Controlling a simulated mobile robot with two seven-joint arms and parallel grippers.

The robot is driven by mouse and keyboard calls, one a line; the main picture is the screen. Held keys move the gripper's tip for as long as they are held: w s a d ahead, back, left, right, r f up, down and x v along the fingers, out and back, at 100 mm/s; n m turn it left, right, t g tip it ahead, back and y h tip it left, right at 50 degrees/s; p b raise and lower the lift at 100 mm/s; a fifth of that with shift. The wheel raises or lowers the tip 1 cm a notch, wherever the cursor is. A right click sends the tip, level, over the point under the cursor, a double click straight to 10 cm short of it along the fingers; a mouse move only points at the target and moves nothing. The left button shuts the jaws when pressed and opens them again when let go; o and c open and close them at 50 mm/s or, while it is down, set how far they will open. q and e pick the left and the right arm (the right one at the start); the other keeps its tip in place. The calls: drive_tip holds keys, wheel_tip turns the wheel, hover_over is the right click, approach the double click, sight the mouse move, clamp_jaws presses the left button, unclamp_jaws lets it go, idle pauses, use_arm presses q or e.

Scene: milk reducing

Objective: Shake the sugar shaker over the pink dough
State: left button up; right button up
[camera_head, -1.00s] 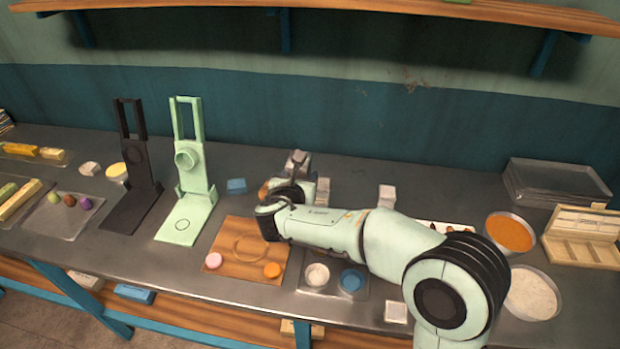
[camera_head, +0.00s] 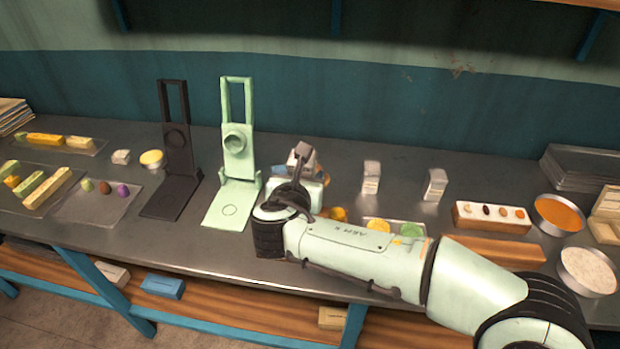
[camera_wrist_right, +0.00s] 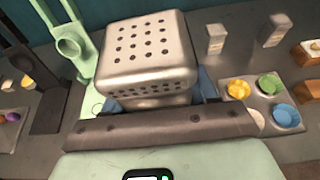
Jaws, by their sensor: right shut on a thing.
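The sugar shaker (camera_wrist_right: 150,55) is a metal box with rounded edges and a top full of small holes. In the right wrist view its holed top fills the upper middle. My right gripper (camera_head: 302,172) is shut on it, and the shaker (camera_head: 299,155) shows small above the hand in the head view. The hand is over the table, just right of the mint-green press (camera_head: 236,145). The pink dough is not visible in either view now. My arm covers part of the table below the hand. My left gripper is not in view.
A black press (camera_head: 178,150) stands left of the mint one. A tray with yellow, green and blue cups (camera_wrist_right: 286,115) is right of the hand. Two small pale containers (camera_head: 371,178) (camera_head: 435,185) stand behind my arm. Round pans (camera_head: 587,271) (camera_head: 558,214) are at right.

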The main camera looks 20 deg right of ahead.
drive_tip(key=shift+s+a+r, duration=0.1)
drive_tip(key=shift+s+a, duration=0.05)
drive_tip(key=shift+a, duration=0.35)
drive_tip(key=shift+a+n+p, duration=0.1)
drive_tip(key=shift+n+p, duration=0.2)
drive_tip(key=shift+p, duration=0.1)
drive_tip(key=n+p, duration=0.1)
drive_tip(key=n+g+h+p, duration=0.1)
drive_tip(key=f+n+h+p, duration=0.1)
drive_tip(key=shift+w+a, duration=0.3)
drive_tip(key=shift+a, duration=0.05)
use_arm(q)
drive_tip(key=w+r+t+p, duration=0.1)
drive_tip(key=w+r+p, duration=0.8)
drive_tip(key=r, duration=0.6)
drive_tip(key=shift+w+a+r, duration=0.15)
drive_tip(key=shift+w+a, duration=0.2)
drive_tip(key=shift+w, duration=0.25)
use_arm(e)
wheel_tip(320, 180, down, 10)
drive_tip(key=n+t+h, duration=0.1)
drive_tip(key=n+h, duration=0.5)
drive_tip(key=n, duration=0.9)
drive_tip(key=shift+w+a+r+n+h, duration=0.15)
drive_tip(key=shift+w+a+n+h, duration=0.15)
drive_tip(key=shift+a, duration=0.15)
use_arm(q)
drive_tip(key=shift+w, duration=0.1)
